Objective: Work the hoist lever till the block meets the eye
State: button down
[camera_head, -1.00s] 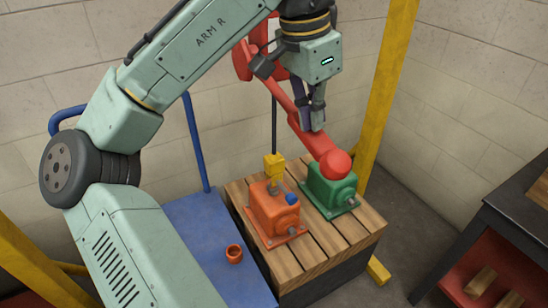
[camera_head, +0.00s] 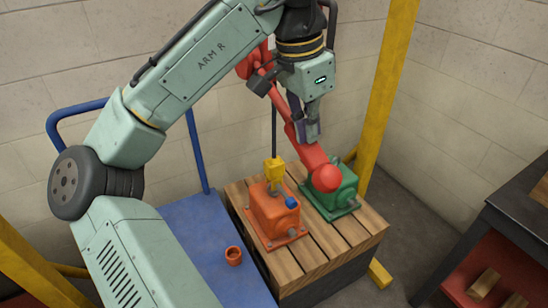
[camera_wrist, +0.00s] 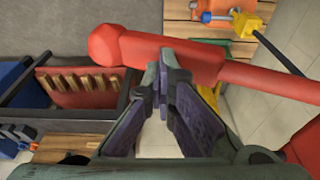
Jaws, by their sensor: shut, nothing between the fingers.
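The red hoist lever (camera_head: 312,157) slopes down toward the camera and ends in a round red knob (camera_head: 326,178), in front of the green motor. My gripper (camera_head: 309,130) is shut and empty, with its fingertips at the lever's arm above the knob. In the wrist view the closed fingertips (camera_wrist: 168,72) overlap the lever (camera_wrist: 200,60); contact looks likely but is not certain. The yellow block (camera_head: 274,169) hangs on a dark line over the orange motor (camera_head: 274,214).
The green motor (camera_head: 336,190) stands right of the orange one on a slatted wooden pallet (camera_head: 302,252). A blue cart (camera_head: 205,262) with an orange cup (camera_head: 233,256) is at left. A yellow post (camera_head: 386,85) rises behind. A dark bench (camera_head: 500,222) stands at right.

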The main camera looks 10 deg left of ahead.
jog(key=shift+r, duration=0.1)
notch_tip(320, 180, up, 17)
jog(key=p, duration=0.8)
dwell(0.5)
notch_tip(320, 180, down, 2)
jog(key=shift+f+b, duration=0.1)
jog(key=shift+b, duration=0.25)
jog(key=shift+f, duration=0.15)
